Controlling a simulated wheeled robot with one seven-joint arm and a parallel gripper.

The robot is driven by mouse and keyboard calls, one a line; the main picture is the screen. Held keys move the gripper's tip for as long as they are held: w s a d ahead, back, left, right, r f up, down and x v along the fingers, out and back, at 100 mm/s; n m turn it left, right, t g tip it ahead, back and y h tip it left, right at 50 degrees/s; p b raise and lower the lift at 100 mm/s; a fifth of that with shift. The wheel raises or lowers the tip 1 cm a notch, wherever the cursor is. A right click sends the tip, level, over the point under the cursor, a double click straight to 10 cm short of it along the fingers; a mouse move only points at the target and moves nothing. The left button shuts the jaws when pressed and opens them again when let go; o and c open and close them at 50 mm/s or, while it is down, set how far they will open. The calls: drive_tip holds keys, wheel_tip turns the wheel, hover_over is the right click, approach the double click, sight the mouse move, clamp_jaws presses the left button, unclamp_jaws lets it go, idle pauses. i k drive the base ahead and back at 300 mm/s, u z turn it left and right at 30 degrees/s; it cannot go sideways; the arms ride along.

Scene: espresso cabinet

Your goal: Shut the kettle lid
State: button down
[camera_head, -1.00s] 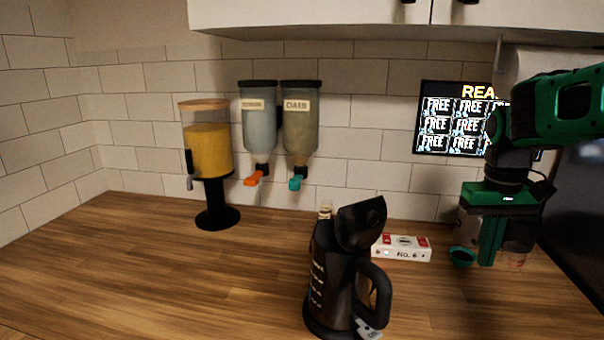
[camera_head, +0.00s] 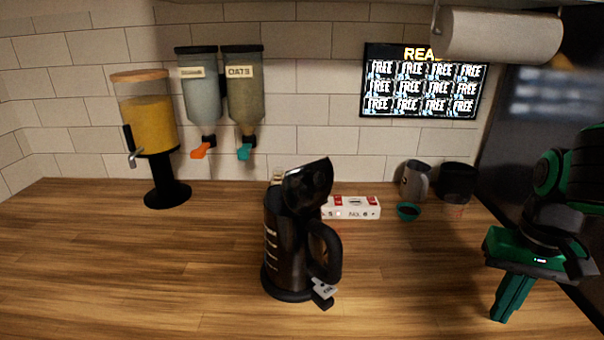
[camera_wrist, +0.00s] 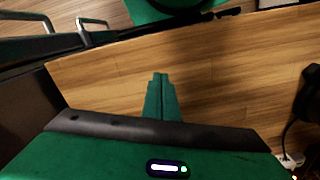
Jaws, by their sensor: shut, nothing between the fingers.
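The black kettle (camera_head: 287,245) stands upright on its base on the wooden counter, with its handle to the right. Its lid (camera_head: 309,185) is open, tilted up above the body. My gripper (camera_head: 506,311) is at the right side of the counter in the head view, well to the right of the kettle and apart from it. In the wrist view my gripper (camera_wrist: 160,82) points down with its fingers together and nothing between them. A dark part of what may be the kettle shows at the right edge there; I cannot tell for certain.
A juice dispenser (camera_head: 149,125) stands at left. The counter between kettle and gripper is clear.

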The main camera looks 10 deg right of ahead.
sight(305, 187)
drive_tip(key=k, duration=1.1)
drive_tip(key=u, duration=0.35)
drive_tip(key=i, duration=0.45)
drive_tip(key=z, duration=0.1)
